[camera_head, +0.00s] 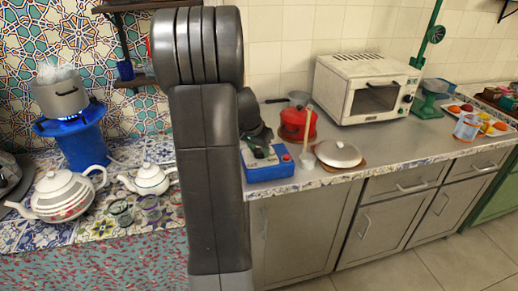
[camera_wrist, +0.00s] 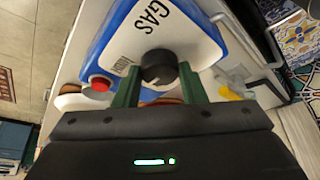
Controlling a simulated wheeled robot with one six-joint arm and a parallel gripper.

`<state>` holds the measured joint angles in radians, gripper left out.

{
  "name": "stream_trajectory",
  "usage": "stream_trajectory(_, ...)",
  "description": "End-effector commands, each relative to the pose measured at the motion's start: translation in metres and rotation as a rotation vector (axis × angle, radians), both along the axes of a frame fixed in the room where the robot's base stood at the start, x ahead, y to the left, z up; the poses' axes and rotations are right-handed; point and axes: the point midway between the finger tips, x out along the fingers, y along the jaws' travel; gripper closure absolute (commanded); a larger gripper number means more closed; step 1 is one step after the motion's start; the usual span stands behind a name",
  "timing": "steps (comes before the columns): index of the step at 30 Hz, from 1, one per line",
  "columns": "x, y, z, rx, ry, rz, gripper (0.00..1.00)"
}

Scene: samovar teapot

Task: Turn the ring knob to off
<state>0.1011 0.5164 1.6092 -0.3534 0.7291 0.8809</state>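A black round knob (camera_wrist: 158,66) sits on the white top of a blue and white box (camera_wrist: 122,32) marked GAS; a smaller label beside the knob is too small to read surely. In the head view the blue box (camera_head: 270,172) stands at the counter's front left. My gripper (camera_wrist: 159,72) has its two green fingers apart, one on each side of the knob, close to it. I cannot tell if they touch it. In the head view my gripper (camera_head: 262,150) is low over the box, and the knob is hidden.
A red button (camera_wrist: 99,83) is on the box near the left finger. A steaming pot (camera_head: 60,95) sits on a blue burner (camera_head: 80,143). Teapots (camera_head: 62,195) are at left.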

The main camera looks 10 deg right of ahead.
Motion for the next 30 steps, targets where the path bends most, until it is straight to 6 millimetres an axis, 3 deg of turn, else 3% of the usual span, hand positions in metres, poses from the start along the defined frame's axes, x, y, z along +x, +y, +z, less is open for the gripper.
stream_trajectory(14,-0.0006,-0.0006,0.0011,0.0,0.0,0.071,0.85)
stream_trajectory(30,-0.0009,-0.0038,0.0021,0.001,-0.003,0.51,0.85)
